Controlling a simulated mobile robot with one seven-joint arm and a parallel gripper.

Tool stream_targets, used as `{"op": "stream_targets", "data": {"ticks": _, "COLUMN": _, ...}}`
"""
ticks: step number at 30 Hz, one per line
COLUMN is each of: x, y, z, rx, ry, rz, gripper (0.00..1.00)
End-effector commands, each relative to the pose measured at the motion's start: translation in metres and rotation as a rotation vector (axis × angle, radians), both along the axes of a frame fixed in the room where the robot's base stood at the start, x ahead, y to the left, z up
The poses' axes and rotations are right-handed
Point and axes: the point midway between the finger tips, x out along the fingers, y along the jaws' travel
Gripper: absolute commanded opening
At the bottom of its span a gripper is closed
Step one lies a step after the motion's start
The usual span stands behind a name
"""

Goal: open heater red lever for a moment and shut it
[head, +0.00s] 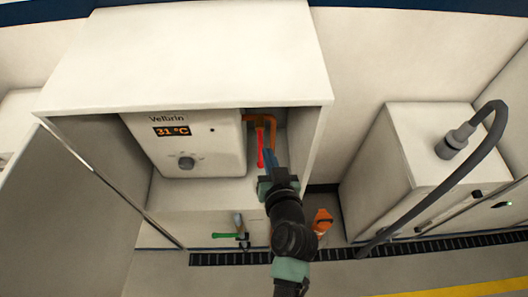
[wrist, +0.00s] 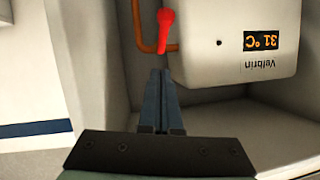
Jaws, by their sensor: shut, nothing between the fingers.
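The white heater (head: 190,158) hangs in an open-fronted white cabinet and its display reads 31 °C. Its red lever (head: 260,150) sits just right of the heater body, by a copper-coloured pipe (head: 274,122), and points downward in the head view. My gripper (head: 269,153) is shut and empty, just right of the lever. In the wrist view, which is upside down, the heater (wrist: 230,65) is at the right and the lever (wrist: 164,32) is at top centre. The tips of my gripper (wrist: 160,72) point at the lever's end, with a small gap showing.
The cabinet's side wall (head: 312,140) stands close to the right of my gripper. An open door (head: 75,215) is at the left. A green-handled valve (head: 226,235) and an orange object (head: 322,220) are below. A grey hose (head: 440,195) arches by a white box at the right.

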Motion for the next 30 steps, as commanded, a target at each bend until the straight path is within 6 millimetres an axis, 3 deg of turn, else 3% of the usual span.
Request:
{"op": "stream_targets", "data": {"ticks": 3, "x": 0.015, "y": 0.003, "z": -0.008, "rx": 0.000, "ry": 0.003, "rz": 0.001, "gripper": 0.00}}
{"op": "stream_targets", "data": {"ticks": 12, "x": 0.026, "y": 0.009, "z": -0.036, "rx": 0.000, "ry": 0.001, "rz": 0.001, "gripper": 0.00}}
{"op": "stream_targets", "data": {"ticks": 30, "x": 0.028, "y": 0.010, "z": -0.042, "rx": 0.000, "ry": 0.000, "rz": 0.000, "gripper": 0.00}}
